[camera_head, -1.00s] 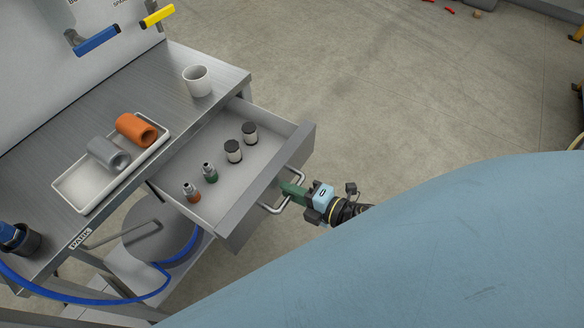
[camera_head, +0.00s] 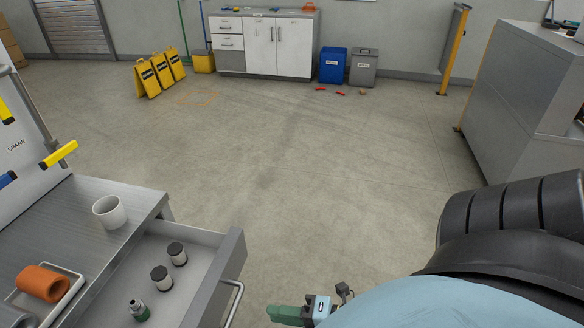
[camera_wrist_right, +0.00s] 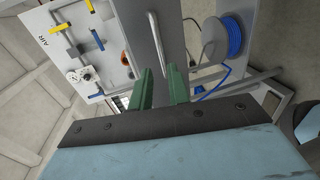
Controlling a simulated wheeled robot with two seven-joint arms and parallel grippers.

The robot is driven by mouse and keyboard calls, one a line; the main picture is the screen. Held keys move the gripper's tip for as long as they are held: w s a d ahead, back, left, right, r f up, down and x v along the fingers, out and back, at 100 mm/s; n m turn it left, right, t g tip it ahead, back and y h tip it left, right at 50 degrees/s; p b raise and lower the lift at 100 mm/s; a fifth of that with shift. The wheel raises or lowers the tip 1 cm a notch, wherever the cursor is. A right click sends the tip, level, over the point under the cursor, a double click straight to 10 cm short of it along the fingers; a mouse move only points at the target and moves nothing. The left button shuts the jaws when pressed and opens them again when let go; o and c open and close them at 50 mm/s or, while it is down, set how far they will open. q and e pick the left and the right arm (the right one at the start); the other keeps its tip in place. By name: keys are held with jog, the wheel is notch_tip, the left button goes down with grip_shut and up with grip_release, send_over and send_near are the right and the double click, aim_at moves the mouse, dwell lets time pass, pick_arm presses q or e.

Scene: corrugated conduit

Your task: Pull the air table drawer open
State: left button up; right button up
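The grey drawer (camera_head: 213,278) of the air table (camera_head: 80,212) stands pulled out, with its inside showing. Its bar handle (camera_head: 236,302) is on the front face, and the handle (camera_wrist_right: 157,45) also shows in the right wrist view. My right gripper (camera_head: 272,313) is to the right of the handle with a visible gap. In the right wrist view its two green fingers (camera_wrist_right: 161,82) are apart with nothing gripped, and the handle lies beyond their tips. My left gripper is out of view.
Small fittings and dark-capped jars (camera_head: 177,253) are in the drawer. A white cup (camera_head: 109,211) and an orange cylinder (camera_head: 43,284) on a tray are on the tabletop. A grey cabinet (camera_head: 515,95) stands at right. The floor between is clear.

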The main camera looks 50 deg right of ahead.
jog(key=shift+v, duration=1.05)
jog(key=s+d+f+m+g+h, duration=0.25)
jog(key=f+m, duration=0.35)
jog(key=f, duration=0.4)
jog(key=s+d+f+m+g+h, duration=0.1)
jog(key=f+m+h, duration=0.2)
jog(key=f+m, duration=0.55)
jog(key=s+a+f+m+g+h, duration=0.1)
jog(key=s+a+f+m+g, duration=0.2)
jog(key=s+f, duration=1.4)
jog(key=f+m+g, duration=0.1)
jog(key=m+g, duration=0.2)
jog(key=g, duration=0.3)
jog(key=shift+a, duration=0.4)
